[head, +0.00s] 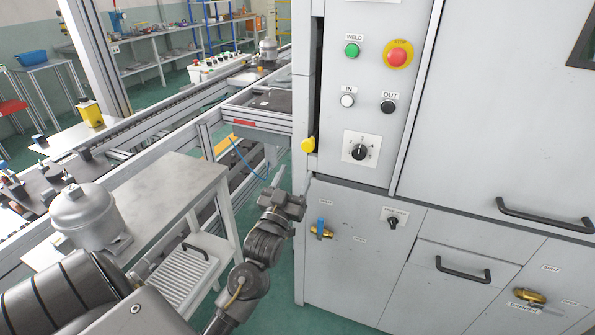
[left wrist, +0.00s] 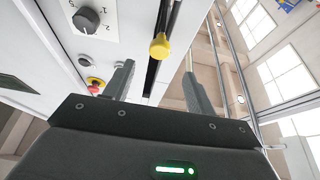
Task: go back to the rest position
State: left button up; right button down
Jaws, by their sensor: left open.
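My left gripper (head: 283,203) is in front of the grey welding cabinet (head: 340,270), near its left edge and below the control panel. In the left wrist view its two fingers (left wrist: 158,85) stand apart with nothing between them but background. A yellow knob (left wrist: 160,46) shows beyond the fingers, apart from them; the head view shows it at the cabinet's left edge (head: 308,145). My left arm comes in from the lower left of the head view. My right gripper is not in view.
The panel carries a green button (head: 352,50), a red stop button (head: 397,56) and a rotary switch (head: 360,152). A metal compressor (head: 84,215) stands on a grey table (head: 165,185) at the left. A conveyor (head: 180,110) runs behind. Green floor shows between table and cabinet.

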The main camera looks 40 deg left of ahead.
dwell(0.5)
